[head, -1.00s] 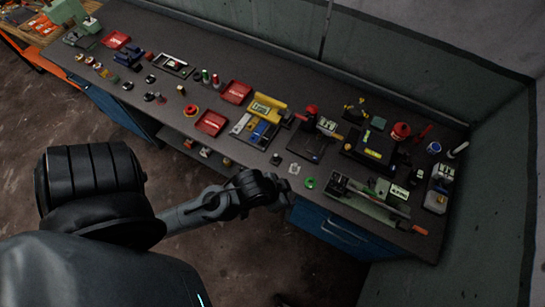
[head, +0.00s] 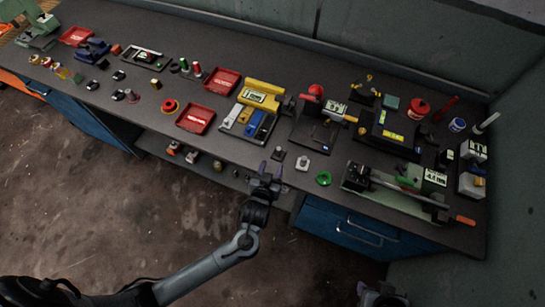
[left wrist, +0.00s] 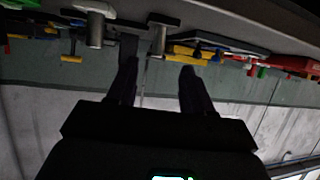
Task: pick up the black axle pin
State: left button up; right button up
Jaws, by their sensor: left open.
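The black axle pin (head: 279,154) stands on a small square base near the front edge of the bench (head: 232,150). In the left wrist view, which is upside down, the pin (left wrist: 158,38) shows as a dark upright cylinder on a black plate. My left gripper (head: 270,170) is open and empty, just in front of the pin at the bench edge. In the left wrist view its fingers (left wrist: 158,68) are apart, with the pin beyond and roughly between them, not touching. Part of what looks like my right gripper (head: 380,296) shows at the bottom edge; its jaws are unclear.
A pale pin on a light plate (head: 303,163) and a green ring (head: 323,178) stand right of the pin. A black device (head: 316,130) is behind. Red trays (head: 195,118) lie left. A green-grey fixture (head: 400,190) is at right. Bench left of the pin is clear.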

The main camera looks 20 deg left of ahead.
aim_at(278, 152)
pick_arm(q)
jog(key=x, duration=0.5)
jog(key=shift+w+r, duration=0.1)
jog(key=shift+b+x, duration=0.35)
jog(key=shift+x, duration=2.35)
jog(key=shift+d, duration=0.2)
jog(key=shift+c, duration=0.5)
grip_shut()
